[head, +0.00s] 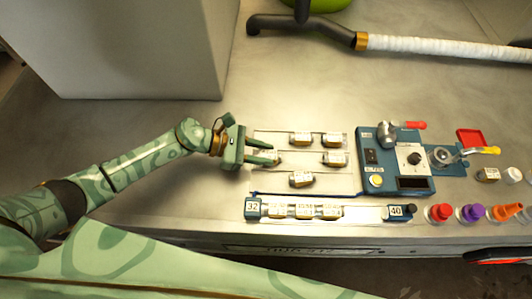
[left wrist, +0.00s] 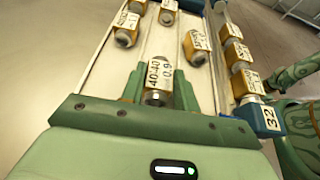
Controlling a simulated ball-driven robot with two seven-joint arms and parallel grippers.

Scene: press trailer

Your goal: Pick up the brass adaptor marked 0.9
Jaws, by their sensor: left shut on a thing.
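The brass adaptor marked 0.9 (left wrist: 160,74) shows in the left wrist view with a white label that reads 40-40 and 0.9. My left gripper (left wrist: 158,88) is shut on it, one green finger on each side. In the head view my left gripper (head: 262,151) is at the left end of the clear tray (head: 264,183), and the adaptor (head: 270,158) is partly hidden by the fingers. I cannot tell whether it touches the tray. My right gripper is not in view.
Several other labelled brass adaptors (head: 302,179) lie in the tray. In front is a rail with end blocks marked 32 (head: 252,208) and 40 (head: 397,212), holding adaptors. A blue device (head: 397,181) stands right of the tray. Coloured caps (head: 471,213) stand at the front right.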

